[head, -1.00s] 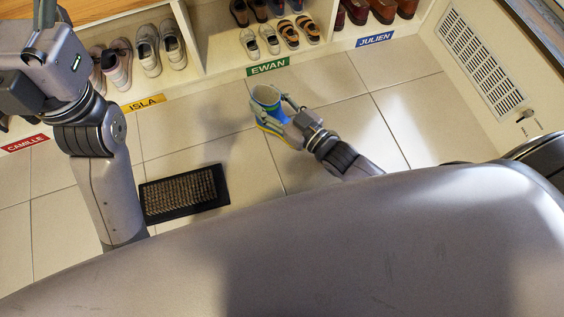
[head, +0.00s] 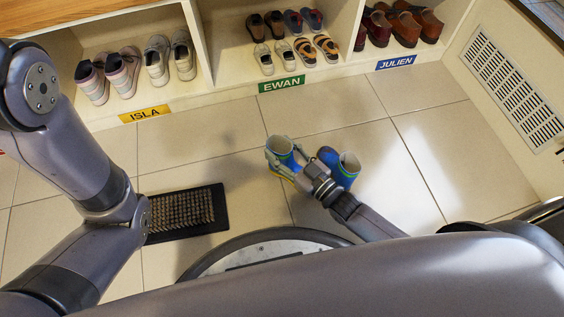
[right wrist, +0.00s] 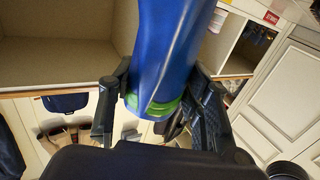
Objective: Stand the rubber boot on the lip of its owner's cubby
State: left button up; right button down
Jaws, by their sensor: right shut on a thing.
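A blue rubber boot (head: 281,150) with green trim is held in my right gripper (head: 283,160), in the middle of the head view. In the right wrist view the boot (right wrist: 168,55) stands between the two fingers, which close on it near a green band. A matching blue boot (head: 345,170) is just right of the gripper, partly hidden by my arm. The cubbies carry name labels: yellow ISLA (head: 144,114), green EWAN (head: 281,84) and blue JULIEN (head: 396,62). No name is readable on the boot. My left arm shows at left, but its gripper is out of view.
Pale shoes stand in Isla's cubby, small shoes and sandals (head: 313,47) in Ewan's, brown shoes (head: 417,22) in Julien's. A dark bristle mat (head: 186,212) lies on the tiles at left. A wall vent (head: 512,88) is at right. Tiles before the cubbies are clear.

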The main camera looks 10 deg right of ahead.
aim_at(289, 165)
notch_tip(289, 165, down, 4)
jog(key=b, duration=0.3)
jog(key=shift+f, duration=0.2)
jog(key=shift+r, duration=0.1)
jog(key=c, duration=0.9)
grip_release()
jog(key=shift+o, duration=0.2)
